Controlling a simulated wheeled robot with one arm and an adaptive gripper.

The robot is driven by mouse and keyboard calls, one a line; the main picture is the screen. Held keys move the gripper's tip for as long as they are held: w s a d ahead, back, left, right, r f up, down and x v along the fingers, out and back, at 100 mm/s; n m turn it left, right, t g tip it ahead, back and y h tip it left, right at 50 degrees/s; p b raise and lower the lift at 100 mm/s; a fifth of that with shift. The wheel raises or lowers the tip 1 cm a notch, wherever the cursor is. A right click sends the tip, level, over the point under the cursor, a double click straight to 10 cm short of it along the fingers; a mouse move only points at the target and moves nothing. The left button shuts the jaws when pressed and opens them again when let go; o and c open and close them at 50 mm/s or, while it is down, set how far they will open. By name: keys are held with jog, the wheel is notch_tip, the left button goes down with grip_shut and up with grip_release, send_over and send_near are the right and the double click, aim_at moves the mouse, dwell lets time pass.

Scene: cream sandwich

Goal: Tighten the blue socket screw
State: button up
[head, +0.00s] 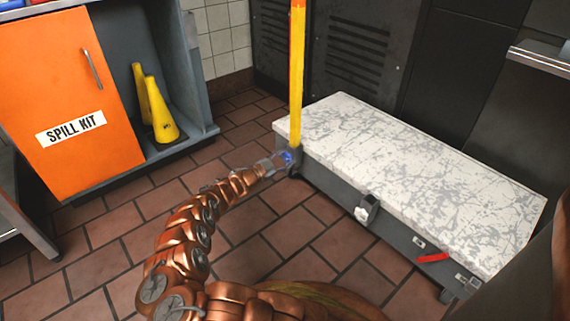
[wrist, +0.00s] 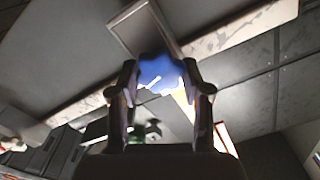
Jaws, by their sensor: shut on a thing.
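The blue socket screw (wrist: 158,72) is a round, scalloped blue knob with pale marks, filling the space between my fingers in the wrist view. In the head view only a small bit of blue (head: 289,157) shows at the near left corner of the grey chest. My gripper (head: 280,161) reaches it from the left, at the foot of the yellow pole. In the wrist view my gripper (wrist: 159,84) is shut on the knob, one finger on each side. The screw's seat and how far in it sits are hidden.
The chest has a white speckled lid (head: 410,170), a front latch (head: 366,210) and a red handle (head: 432,258). An upright yellow and orange pole (head: 296,75) stands at its corner. An orange spill kit cabinet (head: 65,100) is at left. Tiled floor (head: 235,235) between is clear.

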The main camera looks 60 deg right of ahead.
jog(key=shift+m, duration=0.8)
jog(key=o, duration=1.2)
